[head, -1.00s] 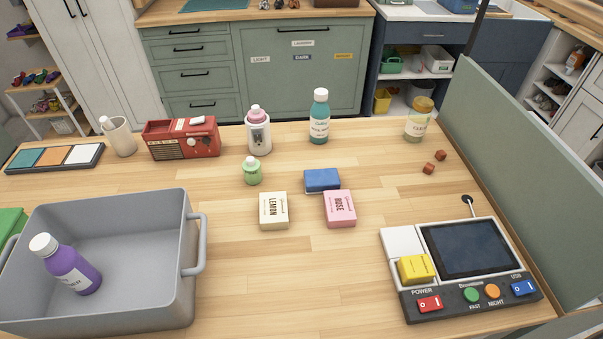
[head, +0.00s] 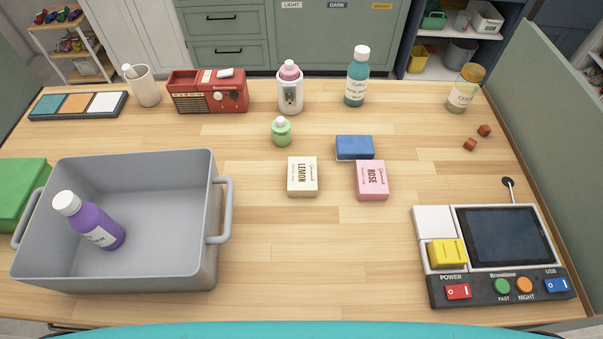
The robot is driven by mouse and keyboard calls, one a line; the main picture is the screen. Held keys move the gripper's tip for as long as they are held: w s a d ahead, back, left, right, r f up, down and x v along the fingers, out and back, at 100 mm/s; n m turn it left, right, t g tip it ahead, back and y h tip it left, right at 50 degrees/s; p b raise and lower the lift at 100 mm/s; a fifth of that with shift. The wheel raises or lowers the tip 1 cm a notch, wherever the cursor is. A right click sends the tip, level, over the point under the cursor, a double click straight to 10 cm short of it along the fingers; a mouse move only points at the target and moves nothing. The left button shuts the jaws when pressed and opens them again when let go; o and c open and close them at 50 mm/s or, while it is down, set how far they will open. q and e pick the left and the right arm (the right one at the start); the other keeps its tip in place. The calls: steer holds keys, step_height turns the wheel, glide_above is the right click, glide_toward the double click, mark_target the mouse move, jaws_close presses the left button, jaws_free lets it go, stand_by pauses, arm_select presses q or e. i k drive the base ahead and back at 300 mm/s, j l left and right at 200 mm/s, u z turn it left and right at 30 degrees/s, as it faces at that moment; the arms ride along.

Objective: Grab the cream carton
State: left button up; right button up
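The cream carton (head: 302,177) is a small box printed "LEMON". It lies on the wooden table near the middle of the head view. A pink carton (head: 372,180) printed "ROSE" lies to its right with a gap between them. A blue box (head: 354,147) lies behind the pink one. Neither of my grippers shows in the head view.
A grey bin (head: 152,278) with a purple bottle (head: 92,222) in it stands at left. A control panel (head: 497,290) sits at right. A small green bottle (head: 281,132) stands behind the cream carton. The table in front of the cartons is clear.

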mark_target(303, 172)
steer(key=k+j+u, duration=0.15)
steer(key=k+j, duration=0.2)
steer(key=k+j+u, duration=0.15)
steer(key=k+j, duration=0.2)
steer(key=j, duration=0.15)
steer(key=k+j+u, duration=0.15)
steer(key=k+j, duration=0.2)
steer(key=j, duration=0.15)
